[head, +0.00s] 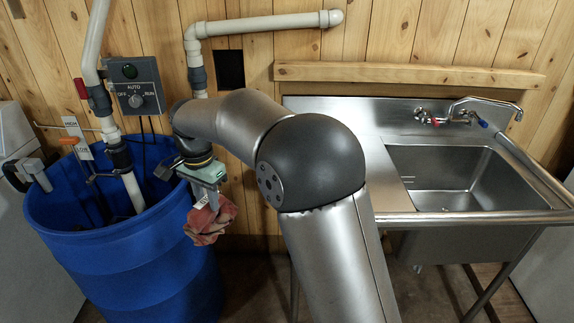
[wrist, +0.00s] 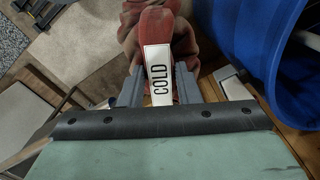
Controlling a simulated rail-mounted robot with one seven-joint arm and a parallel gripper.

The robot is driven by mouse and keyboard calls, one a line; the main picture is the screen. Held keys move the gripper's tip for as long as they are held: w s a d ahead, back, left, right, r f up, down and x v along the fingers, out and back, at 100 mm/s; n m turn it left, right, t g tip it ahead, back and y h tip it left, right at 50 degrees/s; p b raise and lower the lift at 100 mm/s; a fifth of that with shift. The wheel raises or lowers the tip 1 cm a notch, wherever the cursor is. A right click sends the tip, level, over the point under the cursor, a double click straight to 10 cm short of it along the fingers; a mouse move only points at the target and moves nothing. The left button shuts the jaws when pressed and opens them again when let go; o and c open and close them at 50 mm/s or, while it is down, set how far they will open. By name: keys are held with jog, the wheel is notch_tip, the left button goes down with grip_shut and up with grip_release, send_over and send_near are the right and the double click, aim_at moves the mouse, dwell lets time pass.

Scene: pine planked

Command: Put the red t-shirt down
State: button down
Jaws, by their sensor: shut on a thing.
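The red t-shirt (head: 212,224) is a crumpled, dull red bundle hanging beneath my gripper (head: 208,193) in the head view. It hangs in front of the right rim of the blue drum, clear of the floor. In the wrist view the shirt (wrist: 184,43) bunches at and beyond the fingertips of my gripper (wrist: 158,88). My gripper is shut on the shirt. A red piece with a white COLD label (wrist: 159,75) shows between the fingers and covers part of the cloth. The exact grip point is hidden.
The open blue drum (head: 130,260) stands at the left, with a white pipe (head: 133,190) reaching into it. A steel sink (head: 455,180) stands at the right. A control box (head: 136,87) is on the plank wall. The wrist view shows a pale rug (wrist: 80,45) on the floor.

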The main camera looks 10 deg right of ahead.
jog(key=w+d+r+m, duration=0.2)
jog(key=w+d+m, duration=0.15)
jog(key=d, duration=0.65)
jog(key=w+d+r+m, duration=0.2)
jog(key=d+m, duration=0.3)
jog(key=d, duration=0.5)
jog(key=w+d+r+m, duration=0.2)
jog(key=d+m, duration=0.2)
jog(key=d, duration=0.6)
jog(key=w+d+f+p, duration=0.1)
jog(key=d+f, duration=0.3)
jog(key=w+d+f+p, duration=0.1)
jog(key=d+f+p, duration=0.1)
jog(key=d+f, duration=0.2)
jog(key=w+d+f+p, duration=0.1)
jog(key=d+f, duration=0.4)
jog(key=shift+w+d+f, duration=0.1)
jog(key=shift+f, duration=0.1)
jog(key=c, duration=1.1)
grip_release()
jog(key=shift+o, duration=0.2)
